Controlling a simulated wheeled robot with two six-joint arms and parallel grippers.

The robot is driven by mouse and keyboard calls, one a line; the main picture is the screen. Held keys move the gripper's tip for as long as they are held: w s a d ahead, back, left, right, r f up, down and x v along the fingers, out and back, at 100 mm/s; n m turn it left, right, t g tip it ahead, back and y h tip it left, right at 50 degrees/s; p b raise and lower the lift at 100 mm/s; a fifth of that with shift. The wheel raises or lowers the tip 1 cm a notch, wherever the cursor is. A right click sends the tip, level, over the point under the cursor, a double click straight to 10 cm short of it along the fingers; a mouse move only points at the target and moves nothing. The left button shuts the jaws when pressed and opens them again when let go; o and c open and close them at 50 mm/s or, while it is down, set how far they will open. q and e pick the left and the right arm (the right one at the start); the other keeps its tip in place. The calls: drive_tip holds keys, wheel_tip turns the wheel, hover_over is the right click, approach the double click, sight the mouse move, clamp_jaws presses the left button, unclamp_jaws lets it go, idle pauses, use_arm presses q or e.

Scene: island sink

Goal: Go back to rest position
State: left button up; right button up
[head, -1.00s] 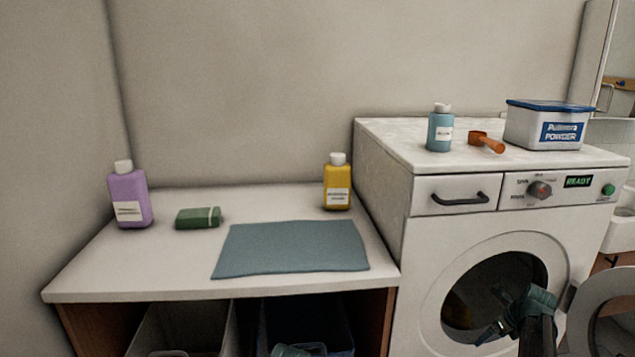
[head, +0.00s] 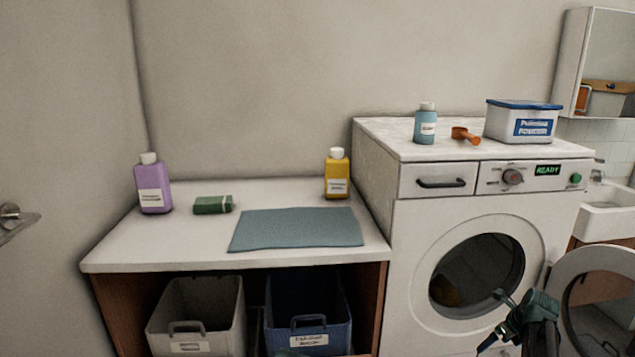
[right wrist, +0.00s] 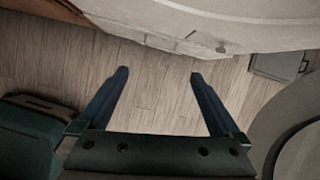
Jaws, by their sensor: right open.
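My right gripper (head: 490,320) is in front of the washing machine (head: 407,250), low at the right of the head view, beside the open door (head: 552,290). In the right wrist view the right gripper (right wrist: 160,75) has its two fingers spread wide, with only wooden floor between them. It is open and empty. A small piece of a teal part shows at the bottom edge of the head view, but I cannot make out the left gripper there. The drum opening (head: 475,275) shows a dim yellowish patch inside.
The counter (head: 120,250) carries a purple bottle (head: 153,187), green block (head: 212,205), blue-grey cloth (head: 296,229) and yellow bottle (head: 337,177). Below are a white bin (head: 195,305) and a blue bin (head: 305,310). A blue bottle (head: 425,125), orange scoop (head: 465,135) and powder box (head: 523,122) stand on the washer.

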drive_tip(key=s+a+r+n+g+p, duration=0.15)
drive_tip(key=a+r+n+p, duration=0.35)
drive_tip(key=a, duration=0.5)
drive_tip(key=s+a+r+n+g+p, duration=0.1)
drive_tip(key=s+a+r+n+p, duration=0.2)
drive_tip(key=a+n, duration=0.5)
drive_tip(key=s+a+r+n+g+p, duration=0.1)
drive_tip(key=a+r+n+p, duration=0.45)
drive_tip(key=a, duration=0.55)
drive_tip(key=s+a+r+n+p, duration=0.5)
drive_tip(key=s+a+n, duration=0.3)
drive_tip(key=n, duration=0.1)
drive_tip(key=s+a+r+n+g+h+p, duration=0.1)
drive_tip(key=s+a+r+n+p, duration=0.4)
drive_tip(key=s+a+n, duration=0.3)
drive_tip(key=shift+a+n+h+p, duration=0.2)
drive_tip(key=shift+n+h+p, duration=0.1)
drive_tip(key=shift+n+p, duration=0.4)
drive_tip(key=shift+r, duration=0.1)
